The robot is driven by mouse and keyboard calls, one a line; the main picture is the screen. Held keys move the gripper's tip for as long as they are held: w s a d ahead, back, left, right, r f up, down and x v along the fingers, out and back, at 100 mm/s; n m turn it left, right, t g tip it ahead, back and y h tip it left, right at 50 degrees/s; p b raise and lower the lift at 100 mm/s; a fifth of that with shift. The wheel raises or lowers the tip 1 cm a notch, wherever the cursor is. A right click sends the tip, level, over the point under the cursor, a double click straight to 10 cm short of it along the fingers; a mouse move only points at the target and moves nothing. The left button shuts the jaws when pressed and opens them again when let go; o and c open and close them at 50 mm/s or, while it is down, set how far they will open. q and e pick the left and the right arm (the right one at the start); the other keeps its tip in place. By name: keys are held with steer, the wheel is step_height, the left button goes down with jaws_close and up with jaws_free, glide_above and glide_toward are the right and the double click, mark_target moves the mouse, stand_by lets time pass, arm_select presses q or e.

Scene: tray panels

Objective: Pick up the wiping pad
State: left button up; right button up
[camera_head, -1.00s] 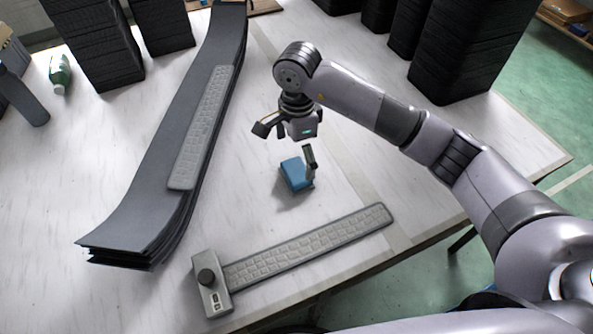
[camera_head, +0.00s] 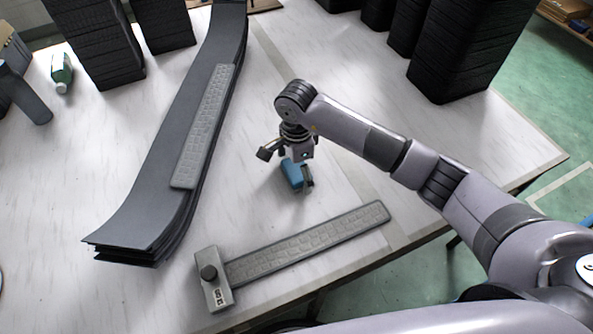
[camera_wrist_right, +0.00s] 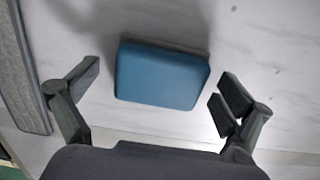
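The wiping pad (camera_head: 291,174) is a small blue block lying on the white table, near the middle of the head view. In the right wrist view the pad (camera_wrist_right: 161,75) lies flat just ahead of the fingers. My right gripper (camera_head: 287,168) is low over it, with its fingers spread wide. In the right wrist view the right gripper (camera_wrist_right: 160,92) has one finger on each side of the pad, with gaps to both, so it is open and empty. My left gripper does not show clearly; a dark grey piece at the far left edge cannot be identified for sure.
A stack of long dark curved panels (camera_head: 150,215) with a grey ribbed strip (camera_head: 205,125) on it lies to the left. A grey T-shaped tool (camera_head: 300,245) lies in front. Black stacks (camera_head: 470,45) stand at the back. A green-white bottle (camera_head: 62,75) is at the left.

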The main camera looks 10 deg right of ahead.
mark_target(297, 168)
steer(key=c, duration=1.3)
steer(key=shift+o, duration=0.2)
steer(key=shift+r, duration=0.1)
step_height(297, 168, up, 20)
steer(key=b, duration=0.1)
steer(key=shift+b, duration=0.4)
steer(key=o, duration=0.6)
steer(key=c, duration=0.5)
steer(key=shift+o, duration=0.2)
steer(key=shift+d, duration=0.1)
